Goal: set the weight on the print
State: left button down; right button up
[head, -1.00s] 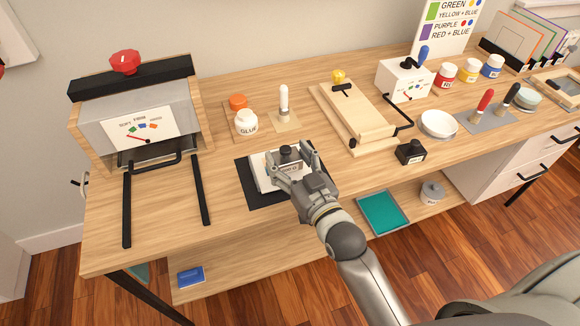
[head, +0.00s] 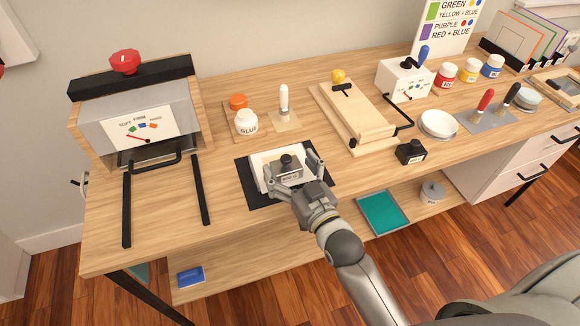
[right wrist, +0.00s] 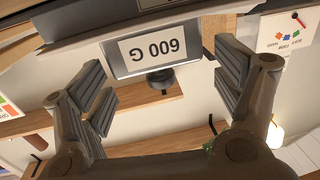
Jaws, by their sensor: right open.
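The weight (head: 288,167) is a small grey block with a black knob on top. It sits on the white print (head: 262,160), which lies on a black mat (head: 242,178). My right gripper (head: 295,176) is open at the near side of the weight, its fingers spread to either side. In the right wrist view, the weight (right wrist: 158,50) shows a label reading 600 G, upside down, between and beyond the open fingers (right wrist: 165,85), with a gap on each side. My left gripper is not in view.
A press (head: 140,130) with a red knob stands at the left. A glue bottle (head: 246,124) and a wooden jig (head: 355,118) are behind the mat.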

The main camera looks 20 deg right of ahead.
jog(key=shift+r, duration=0.25)
jog(key=shift+s+f, duration=0.15)
jog(key=shift+s, duration=0.2)
jog(key=s+d+b, duration=0.1)
jog(key=s+d, duration=0.1)
jog(key=s, duration=0.9)
jog(key=shift+s, duration=0.1)
